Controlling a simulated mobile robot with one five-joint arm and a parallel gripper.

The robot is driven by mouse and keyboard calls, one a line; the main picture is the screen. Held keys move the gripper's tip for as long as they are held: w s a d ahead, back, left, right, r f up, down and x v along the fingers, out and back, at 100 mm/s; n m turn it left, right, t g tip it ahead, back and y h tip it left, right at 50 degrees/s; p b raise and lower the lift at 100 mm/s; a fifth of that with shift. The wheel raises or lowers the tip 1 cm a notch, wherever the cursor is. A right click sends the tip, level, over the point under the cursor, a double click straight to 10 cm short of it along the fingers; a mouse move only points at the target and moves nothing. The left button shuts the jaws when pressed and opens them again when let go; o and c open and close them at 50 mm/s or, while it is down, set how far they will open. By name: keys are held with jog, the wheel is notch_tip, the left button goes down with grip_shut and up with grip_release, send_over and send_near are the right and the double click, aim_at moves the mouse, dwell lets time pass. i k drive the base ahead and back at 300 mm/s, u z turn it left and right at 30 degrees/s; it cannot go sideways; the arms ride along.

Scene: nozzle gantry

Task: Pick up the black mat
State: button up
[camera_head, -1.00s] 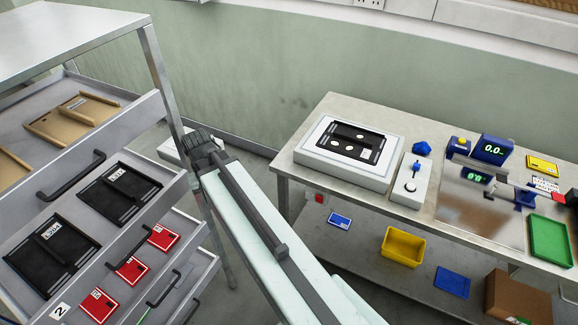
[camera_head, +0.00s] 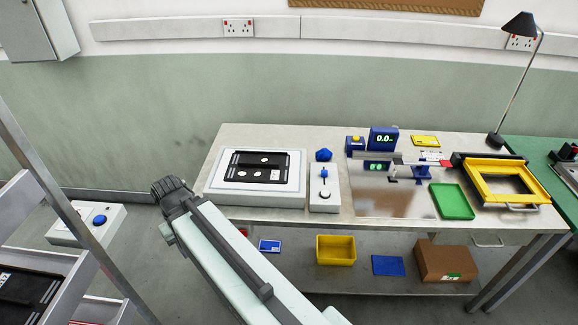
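A black mat (camera_head: 236,174) with pale round spots and a small label lies flat on the white platform (camera_head: 290,198) at the table's left end. Another black mat (camera_head: 20,292) lies in a drawer at the lower left, cut off by the picture's edge. I cannot tell from the frames which one the task means. My gripper (camera_head: 172,190) is at the far end of my pale arm, left of and apart from the table and the platform. Its fingers are too small and dark to show whether they are open. I see nothing held in it.
The table (camera_head: 222,141) also bears a white control box (camera_head: 324,192), blue displays (camera_head: 383,139), a green tray (camera_head: 452,201) and a yellow frame (camera_head: 541,188). A yellow bin (camera_head: 336,249) and a cardboard box (camera_head: 445,262) stand on the shelf below. The drawer unit's post (camera_head: 48,182) rises at left.

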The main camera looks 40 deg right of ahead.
aim_at(259, 167)
jog(key=z, duration=2.7)
jog(key=k, duration=1.6)
jog(key=u, duration=1.2)
jog(key=i, duration=1.7)
jog(key=z, duration=0.05)
